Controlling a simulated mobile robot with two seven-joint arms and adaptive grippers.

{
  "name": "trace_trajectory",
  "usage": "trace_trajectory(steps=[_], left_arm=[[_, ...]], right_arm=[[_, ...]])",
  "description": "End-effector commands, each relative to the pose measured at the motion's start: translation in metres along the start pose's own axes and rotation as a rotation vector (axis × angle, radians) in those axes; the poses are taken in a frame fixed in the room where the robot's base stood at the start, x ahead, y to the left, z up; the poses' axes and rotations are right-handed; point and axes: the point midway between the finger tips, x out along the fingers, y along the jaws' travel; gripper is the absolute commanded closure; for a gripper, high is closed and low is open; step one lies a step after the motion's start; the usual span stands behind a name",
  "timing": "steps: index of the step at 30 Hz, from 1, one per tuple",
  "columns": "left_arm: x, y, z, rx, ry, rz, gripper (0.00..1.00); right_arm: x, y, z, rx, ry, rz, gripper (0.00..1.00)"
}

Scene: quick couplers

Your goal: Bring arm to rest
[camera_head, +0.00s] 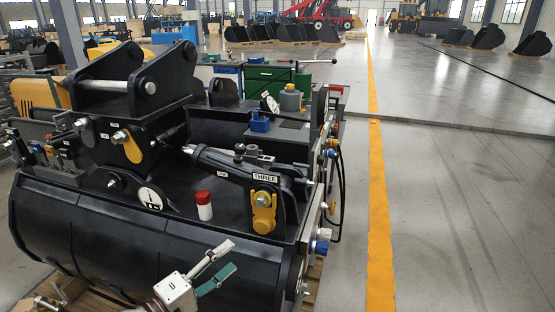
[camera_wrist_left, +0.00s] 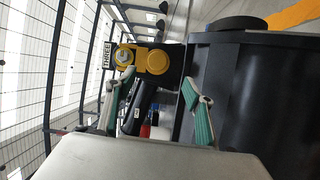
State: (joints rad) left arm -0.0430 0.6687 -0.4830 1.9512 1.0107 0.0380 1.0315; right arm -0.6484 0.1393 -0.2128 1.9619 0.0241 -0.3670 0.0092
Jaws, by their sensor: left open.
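My left gripper (camera_head: 229,258) is in the lower middle of the head view, in front of the black machine attachment (camera_head: 120,235). Its two green-padded fingers are apart, with nothing between them. In the left wrist view my left gripper (camera_wrist_left: 158,78) also shows its fingers spread. Beyond them are a yellow coupler part (camera_wrist_left: 157,62) and a label reading THREE, some distance away. My right gripper is in neither view.
A red and white bottle (camera_head: 204,206) stands on the attachment. Yellow fittings (camera_head: 264,212), a blue fitting (camera_head: 259,122) and hoses crowd its top and right side. A green cabinet (camera_head: 268,78) stands behind. The floor right of the yellow line (camera_head: 378,220) is clear.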

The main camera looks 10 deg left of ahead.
Motion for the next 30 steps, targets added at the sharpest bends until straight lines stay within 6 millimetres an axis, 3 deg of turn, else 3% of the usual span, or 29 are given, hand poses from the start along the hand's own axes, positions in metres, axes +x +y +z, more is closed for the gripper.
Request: trace_trajectory(steps=[5,7,12,15,21,30], left_arm=[[-0.024,-0.059,0.041,0.335,0.005,-0.108,0.47],[-0.041,-0.091,0.059,0.542,0.000,-0.188,0.47],[-0.099,-0.169,0.091,1.030,-0.073,-0.434,0.47],[-0.133,-0.202,0.102,1.244,-0.151,-0.565,0.47],[-0.173,-0.232,0.111,1.453,-0.263,-0.699,0.47],[-0.176,-0.234,0.111,1.476,-0.277,-0.710,0.47]], right_arm=[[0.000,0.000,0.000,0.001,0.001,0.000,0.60],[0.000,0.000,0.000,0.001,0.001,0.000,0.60],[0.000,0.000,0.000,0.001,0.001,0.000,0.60],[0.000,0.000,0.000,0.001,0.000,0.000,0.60],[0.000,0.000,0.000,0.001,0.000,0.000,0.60],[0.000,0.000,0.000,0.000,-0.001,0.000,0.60]])
